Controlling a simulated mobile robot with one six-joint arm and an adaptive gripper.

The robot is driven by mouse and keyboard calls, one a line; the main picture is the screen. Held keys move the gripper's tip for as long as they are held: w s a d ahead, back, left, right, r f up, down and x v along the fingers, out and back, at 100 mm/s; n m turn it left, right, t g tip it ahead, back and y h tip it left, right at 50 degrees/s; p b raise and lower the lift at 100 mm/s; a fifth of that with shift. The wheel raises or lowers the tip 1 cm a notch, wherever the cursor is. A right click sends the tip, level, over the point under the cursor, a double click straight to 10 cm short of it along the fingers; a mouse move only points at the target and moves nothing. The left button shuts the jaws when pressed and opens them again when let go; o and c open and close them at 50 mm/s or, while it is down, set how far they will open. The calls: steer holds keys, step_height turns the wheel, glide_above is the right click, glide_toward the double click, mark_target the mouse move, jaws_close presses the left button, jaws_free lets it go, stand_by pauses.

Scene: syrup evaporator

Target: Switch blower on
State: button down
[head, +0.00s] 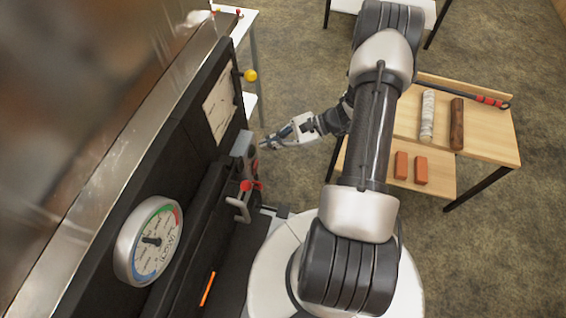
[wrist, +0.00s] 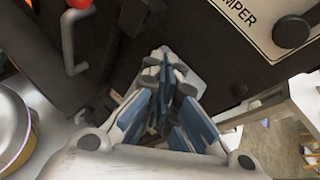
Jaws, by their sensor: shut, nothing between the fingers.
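A grey box (head: 242,145), possibly the blower switch housing, sits on the dark side of the evaporator (head: 200,165) in the head view. My gripper (head: 267,143) is just to the right of it, with its fingers pointing at it. In the wrist view my gripper (wrist: 165,68) is shut and empty, its fingertips in front of a light grey surface (wrist: 192,78) that looks like the same box. The fingers hide most of that surface, so I cannot tell the switch position or whether they touch it.
Red-knobbed handles (head: 246,186) sit below the box. A yellow ball knob (head: 250,75) sticks out above it. A dial gauge (head: 150,240) is at lower left. The wrist view shows a label ending in "MPER" (wrist: 240,14) and a black knob (wrist: 291,32). A wooden table (head: 485,130) holds logs and bricks.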

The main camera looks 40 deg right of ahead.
steer(key=s+d+f+m+t+h, duration=0.1)
steer(key=s+d+f+m+t, duration=0.2)
steer(key=f, duration=0.5)
steer(key=d+f+m+t+h, duration=0.1)
steer(key=f+m+t, duration=0.2)
steer(key=f+m, duration=0.3)
steer(key=shift+n, duration=0.6)
steer(key=shift+s+f+b+x, duration=0.1)
steer(key=shift+f+b+x, duration=0.25)
steer(key=shift+x, duration=1.15)
steer(key=shift+s+f+b+x, duration=0.1)
steer(key=shift+f+b+x, duration=0.15)
steer(key=shift+x, duration=1.3)
steer(key=shift+s+f+b+x, duration=0.1)
steer(key=shift+f+b+x, duration=0.25)
steer(key=shift+x, duration=1.15)
steer(key=shift+w+r, duration=0.1)
steer(key=shift+r, duration=0.05)
steer(key=b, duration=0.1)
glide_toward(257, 165)
steer(key=shift+w+a+f, duration=0.15)
steer(key=shift+f, duration=0.75)
